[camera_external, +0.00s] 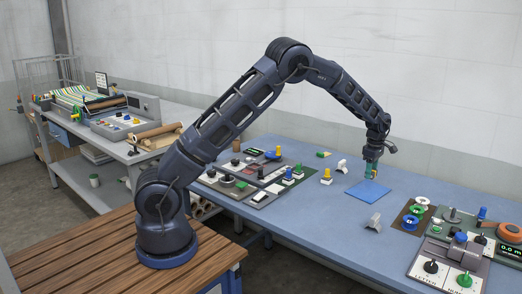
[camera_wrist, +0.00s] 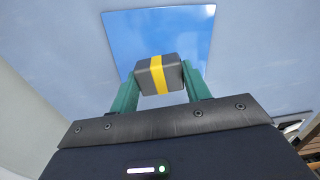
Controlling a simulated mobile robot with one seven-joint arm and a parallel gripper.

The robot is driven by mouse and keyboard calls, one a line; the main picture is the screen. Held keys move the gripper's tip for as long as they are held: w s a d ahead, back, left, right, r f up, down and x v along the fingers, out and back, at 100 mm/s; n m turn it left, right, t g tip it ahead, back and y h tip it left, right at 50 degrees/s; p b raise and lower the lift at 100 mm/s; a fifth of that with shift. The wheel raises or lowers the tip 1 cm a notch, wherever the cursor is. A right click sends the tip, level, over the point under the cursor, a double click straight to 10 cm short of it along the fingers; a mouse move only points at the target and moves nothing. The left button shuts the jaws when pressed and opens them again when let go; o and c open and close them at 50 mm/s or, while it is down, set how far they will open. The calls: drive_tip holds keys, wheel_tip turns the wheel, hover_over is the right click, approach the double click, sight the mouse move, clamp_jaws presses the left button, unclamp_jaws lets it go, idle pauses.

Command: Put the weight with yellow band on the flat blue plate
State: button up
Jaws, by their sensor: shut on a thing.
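The weight with the yellow band (camera_wrist: 159,75) is a dark grey block with a yellow stripe across its middle. My gripper (camera_wrist: 158,82) has green fingers and is shut on the weight, one finger on each side. The flat blue plate (camera_external: 368,191) lies on the blue-grey table; in the wrist view the plate (camera_wrist: 150,28) shows just beyond the weight. In the external view my gripper (camera_external: 371,176) is over the back part of the plate. The weight is too small to make out there, and the exact gap between it and the plate cannot be told.
A white block (camera_external: 342,166) stands left of my gripper, and a grey bracket (camera_external: 374,222) lies in front of the plate. Green and blue spools (camera_external: 411,222) and a control panel (camera_external: 452,262) are at the right. A panel with knobs (camera_external: 252,178) is at the left.

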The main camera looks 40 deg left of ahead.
sight(368, 190)
drive_tip(key=shift+f, duration=3)
drive_tip(key=shift+f, duration=0.15)
drive_tip(key=o, duration=1.3)
